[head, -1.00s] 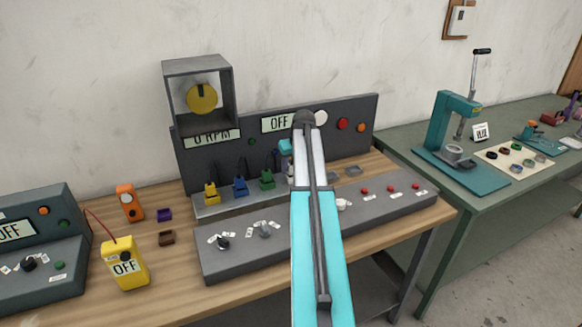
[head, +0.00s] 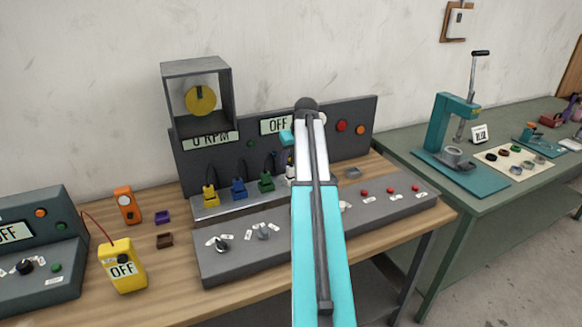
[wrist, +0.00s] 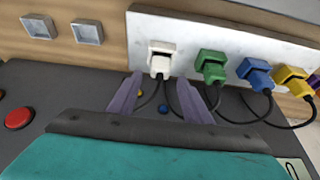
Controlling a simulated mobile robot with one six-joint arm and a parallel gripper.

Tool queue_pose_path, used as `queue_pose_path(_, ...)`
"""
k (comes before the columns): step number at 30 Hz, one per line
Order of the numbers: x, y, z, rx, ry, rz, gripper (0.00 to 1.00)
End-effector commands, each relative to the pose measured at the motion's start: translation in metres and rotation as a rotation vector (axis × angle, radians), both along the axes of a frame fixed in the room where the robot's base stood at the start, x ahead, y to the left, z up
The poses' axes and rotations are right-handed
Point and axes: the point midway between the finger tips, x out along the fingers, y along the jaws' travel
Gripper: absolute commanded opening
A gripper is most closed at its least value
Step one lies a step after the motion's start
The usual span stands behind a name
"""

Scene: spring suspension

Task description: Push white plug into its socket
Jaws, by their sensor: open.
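The white plug (wrist: 160,64) stands at the pale socket strip (wrist: 190,28), at the left end of the row in the wrist view, with a dark cord. I cannot tell how deep it sits. In the head view the white plug (head: 290,172) shows only in part beside my arm. My gripper (wrist: 159,84) is open and empty. Its two purple-grey fingers point toward the white plug, one to each side of its cord, with the plug's body just beyond the tips.
Green (wrist: 212,66), blue (wrist: 256,74) and yellow (wrist: 291,80) plugs with looping cords stand close beside the white one. The dark upright panel (head: 345,135) is near my gripper. The sloped console (head: 245,245) with knobs and red buttons lies in front.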

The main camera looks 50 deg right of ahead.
Motion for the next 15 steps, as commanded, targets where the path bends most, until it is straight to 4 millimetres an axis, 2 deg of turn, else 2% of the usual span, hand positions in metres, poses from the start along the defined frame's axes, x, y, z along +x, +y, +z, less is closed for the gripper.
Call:
queue_pose_path(6,-0.010,0.004,0.026,-0.002,-0.002,0.000,0.45)
queue_pose_path(15,-0.021,0.008,0.054,0.000,-0.001,0.000,0.45)
